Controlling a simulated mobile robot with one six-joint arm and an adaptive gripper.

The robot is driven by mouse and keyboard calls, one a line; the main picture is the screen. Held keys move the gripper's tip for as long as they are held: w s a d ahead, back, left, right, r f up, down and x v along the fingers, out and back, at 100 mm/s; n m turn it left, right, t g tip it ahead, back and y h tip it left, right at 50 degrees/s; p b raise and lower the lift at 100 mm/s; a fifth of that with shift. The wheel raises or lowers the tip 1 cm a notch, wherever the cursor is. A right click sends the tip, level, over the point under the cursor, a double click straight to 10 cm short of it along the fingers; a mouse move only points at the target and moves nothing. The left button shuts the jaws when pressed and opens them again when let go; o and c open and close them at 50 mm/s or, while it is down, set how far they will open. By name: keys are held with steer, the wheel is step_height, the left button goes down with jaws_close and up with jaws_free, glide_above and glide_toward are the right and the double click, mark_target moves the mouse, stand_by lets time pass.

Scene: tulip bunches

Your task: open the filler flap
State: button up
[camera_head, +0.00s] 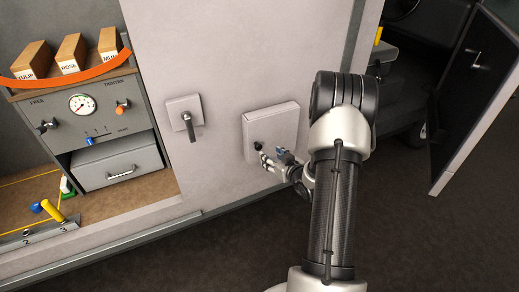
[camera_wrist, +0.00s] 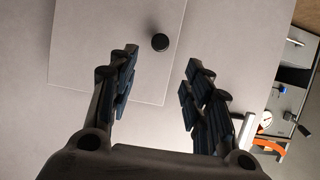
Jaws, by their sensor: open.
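The filler flap (camera_head: 272,121) is a light square panel on the pale vehicle side. In the head view it looks closed. It has a small dark round knob (camera_wrist: 160,42) near one edge, which also shows at the flap's lower left in the head view (camera_head: 259,144). My gripper (camera_head: 267,157) is at the flap's lower left, close to the knob. In the wrist view my gripper (camera_wrist: 160,74) is open, with the knob between the lines of its two fingers and a little beyond the tips. I cannot tell whether any finger touches the flap.
A lever handle (camera_head: 187,118) on a square plate is left of the flap. Further left is a recess with a gauge (camera_head: 82,103), a drawer (camera_head: 118,163) and labelled wooden boxes (camera_head: 72,53). An open door (camera_head: 480,95) stands at the right. The dark floor below is clear.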

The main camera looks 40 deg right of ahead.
mark_target(259, 147)
steer(key=b+x, duration=0.2)
steer(key=x, duration=0.9)
steer(key=shift+w+d+f, duration=0.1)
steer(key=shift+w+f, duration=0.05)
steer(key=shift+w, duration=0.15)
jaws_close()
